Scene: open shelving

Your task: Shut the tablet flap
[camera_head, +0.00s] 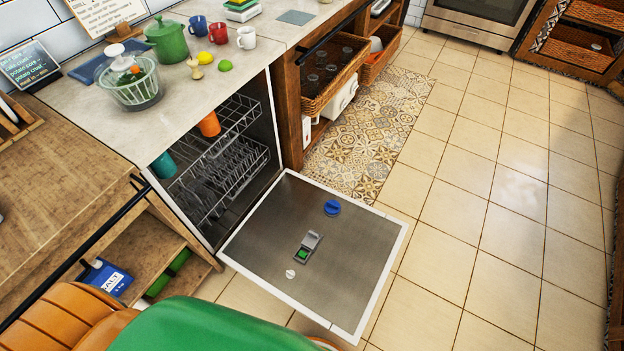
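The dishwasher door (255,245) is folded down flat, its steel inner face up. Near its middle is the tablet compartment (296,259) with a green tablet (303,254) in it. The small grey tablet flap (312,239) stands open at the compartment's far end. A blue round cap (332,208) lies beyond the flap on the door, and a small white round piece (290,273) is on the near side. Neither of my grippers is in view.
The dishwasher rack (225,175) holds an orange cup (209,124) and a teal cup (164,165). The counter (185,105) above carries a glass bowl, green pot and mugs. A basket drawer (345,80) sticks out beyond the dishwasher. Tiled floor (440,240) to the right is clear.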

